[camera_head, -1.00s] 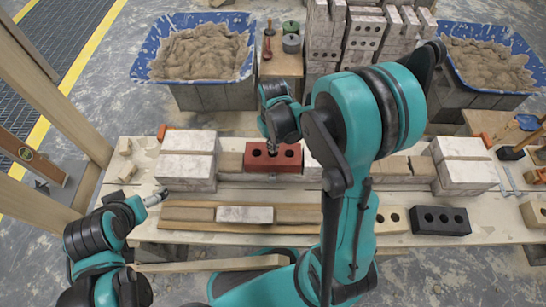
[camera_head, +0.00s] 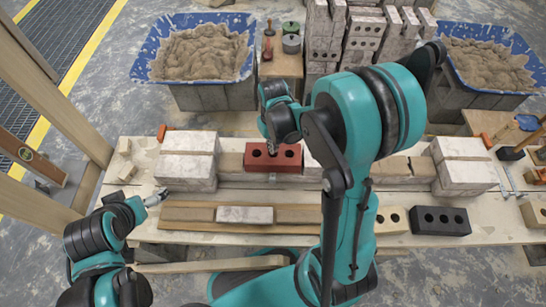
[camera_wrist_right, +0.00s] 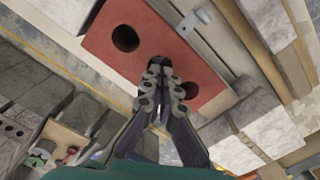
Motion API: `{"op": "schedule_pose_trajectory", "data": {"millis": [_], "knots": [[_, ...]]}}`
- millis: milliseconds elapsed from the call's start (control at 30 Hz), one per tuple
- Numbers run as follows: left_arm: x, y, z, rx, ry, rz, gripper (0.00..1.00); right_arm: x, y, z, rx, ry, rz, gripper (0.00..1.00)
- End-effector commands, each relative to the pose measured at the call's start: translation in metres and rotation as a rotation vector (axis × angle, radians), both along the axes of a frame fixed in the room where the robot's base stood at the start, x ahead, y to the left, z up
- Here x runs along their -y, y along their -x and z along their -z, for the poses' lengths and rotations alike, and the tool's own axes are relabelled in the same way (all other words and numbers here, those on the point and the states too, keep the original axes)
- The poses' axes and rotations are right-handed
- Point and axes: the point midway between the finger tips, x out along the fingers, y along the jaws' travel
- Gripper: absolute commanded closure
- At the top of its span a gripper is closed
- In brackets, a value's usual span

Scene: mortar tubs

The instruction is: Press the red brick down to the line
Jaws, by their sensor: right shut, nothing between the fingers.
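The red brick (camera_head: 287,160) lies in the middle of the brick course, with dark holes in its top. It fills much of the right wrist view (camera_wrist_right: 107,58). My right gripper (camera_head: 272,150) is over the brick, its fingers pointing down. In the wrist view its closed fingertips (camera_wrist_right: 158,62) are at the brick's top between two holes. They look in contact or very close; I cannot tell which. My left gripper (camera_head: 160,194) is low at the left, by the pale brick stack, away from the red brick. I cannot make out the line's string.
Pale brick stacks stand at the left (camera_head: 187,160) and right (camera_head: 465,165) of the course. A loose pale brick (camera_head: 245,215) lies on a plank in front. A black brick (camera_head: 440,220) sits at the front right. Two blue mortar tubs (camera_head: 152,50) (camera_head: 538,62) stand behind.

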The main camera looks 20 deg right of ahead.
Motion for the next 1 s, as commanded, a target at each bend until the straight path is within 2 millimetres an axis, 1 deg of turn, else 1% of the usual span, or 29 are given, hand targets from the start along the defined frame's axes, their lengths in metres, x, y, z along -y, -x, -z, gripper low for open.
{"op": "schedule_pose_trajectory", "data": {"millis": [267, 933, 1000], "knots": [[0.000, 0.000, 0.002, 0.000, 0.000, 0.000, 0.00, 0.000, 0.000, 0.002, 0.000, 0.000, 0.000, 1.00], [0.000, 0.000, 0.017, 0.000, 0.000, 0.000, 0.00, 0.000, 0.000, 0.019, 0.000, 0.000, 0.000, 1.00], [0.000, 0.000, 0.016, 0.000, 0.000, 0.000, 0.00, 0.000, 0.000, 0.019, 0.000, 0.000, 0.000, 1.00]]}}
